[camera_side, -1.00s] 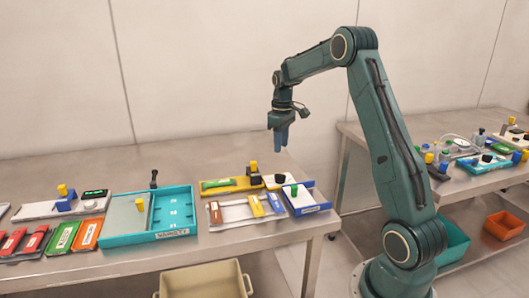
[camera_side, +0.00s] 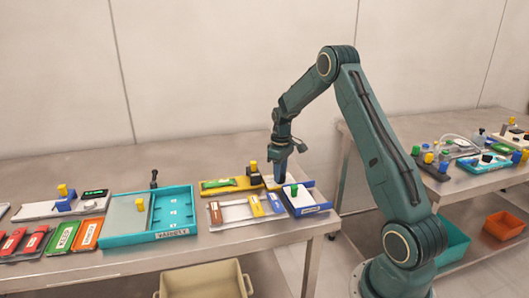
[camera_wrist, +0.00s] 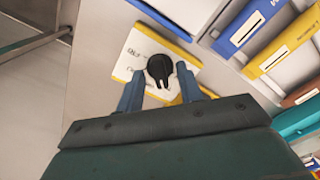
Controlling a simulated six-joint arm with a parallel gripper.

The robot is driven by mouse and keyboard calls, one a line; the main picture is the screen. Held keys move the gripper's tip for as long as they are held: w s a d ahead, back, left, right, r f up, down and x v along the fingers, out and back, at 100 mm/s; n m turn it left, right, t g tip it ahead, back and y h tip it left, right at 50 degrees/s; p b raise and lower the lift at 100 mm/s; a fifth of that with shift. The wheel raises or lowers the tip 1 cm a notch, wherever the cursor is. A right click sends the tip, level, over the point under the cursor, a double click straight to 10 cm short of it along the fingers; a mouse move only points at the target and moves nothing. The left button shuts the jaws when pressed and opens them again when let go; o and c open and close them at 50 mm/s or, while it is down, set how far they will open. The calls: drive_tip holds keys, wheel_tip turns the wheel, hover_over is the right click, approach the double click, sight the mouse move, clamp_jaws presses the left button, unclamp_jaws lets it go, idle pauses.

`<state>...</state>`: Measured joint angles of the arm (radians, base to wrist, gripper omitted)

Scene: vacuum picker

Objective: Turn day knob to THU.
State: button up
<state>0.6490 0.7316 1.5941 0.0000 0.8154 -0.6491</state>
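The black day knob (camera_wrist: 161,68) is on a white plate (camera_wrist: 133,50) with dark lettering in the wrist view. I cannot read the day marks, and its pointed part aims toward the bottom of the picture. My gripper (camera_wrist: 160,84) is open, with its blue fingers to the left and right of the knob. The knob is between their tips in the picture, and I cannot tell whether they touch it. In the side view my gripper (camera_side: 281,179) is down over the white plate (camera_side: 270,181), and its fingers hide the knob.
A white and blue box with a green knob (camera_side: 294,190) stands close to the right. A yellow tray (camera_side: 228,186) and a rack of coloured cartridges (camera_side: 247,209) lie to the left. A teal bin (camera_side: 180,212) is farther left.

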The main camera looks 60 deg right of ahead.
clamp_jaws()
drive_tip(key=shift+m, duration=0.4)
drive_tip(key=m, duration=1.7)
idle(0.3)
